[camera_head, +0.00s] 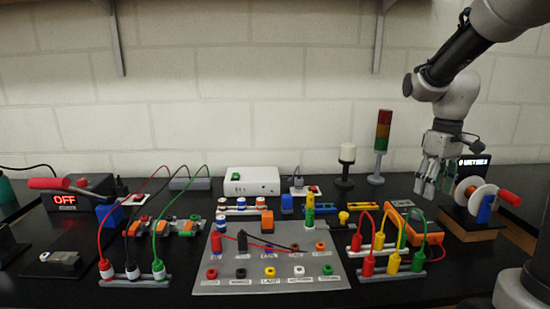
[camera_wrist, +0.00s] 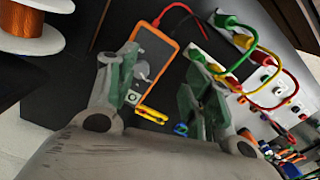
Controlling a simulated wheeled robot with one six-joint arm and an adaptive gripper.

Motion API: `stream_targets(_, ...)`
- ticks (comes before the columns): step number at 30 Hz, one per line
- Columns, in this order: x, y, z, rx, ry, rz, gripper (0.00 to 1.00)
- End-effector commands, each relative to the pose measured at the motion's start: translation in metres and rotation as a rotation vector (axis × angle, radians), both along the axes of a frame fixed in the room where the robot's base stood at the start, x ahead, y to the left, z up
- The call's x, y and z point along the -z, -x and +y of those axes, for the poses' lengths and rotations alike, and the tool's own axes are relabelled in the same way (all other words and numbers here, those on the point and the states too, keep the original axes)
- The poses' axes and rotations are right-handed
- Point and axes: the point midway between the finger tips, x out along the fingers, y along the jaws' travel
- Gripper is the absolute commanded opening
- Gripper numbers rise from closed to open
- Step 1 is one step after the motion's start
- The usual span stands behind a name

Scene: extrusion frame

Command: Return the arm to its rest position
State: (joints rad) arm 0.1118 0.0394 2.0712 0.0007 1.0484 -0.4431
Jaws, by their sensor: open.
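My gripper (camera_head: 433,184) hangs at the right of the head view, fingers pointing down, above the right part of the black table. Its fingers are apart with nothing between them. In the wrist view my gripper (camera_wrist: 165,105) shows two green-padded fingers spread apart, with dark table visible between them. An orange-framed multimeter (camera_wrist: 150,50) lies beyond the fingers; it also shows in the head view (camera_head: 403,214), partly hidden behind the cables. My arm comes in from the upper right corner.
A spool device (camera_head: 481,197) with a red handle stands just right of my gripper. Red, yellow and green cables (camera_head: 391,240) stand in front of it. A grey panel (camera_head: 215,285) fills the table's middle. A signal tower (camera_head: 382,146) stands behind. Air above the table's left is free.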

Motion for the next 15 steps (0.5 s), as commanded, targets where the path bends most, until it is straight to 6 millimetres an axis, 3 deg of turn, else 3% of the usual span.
stream_targets(9, -0.021, 0.109, 0.025, 0.332, -0.007, -0.136, 0.51)
stream_targets(15, -0.026, 0.169, 0.037, 0.368, -0.034, -0.265, 0.51)
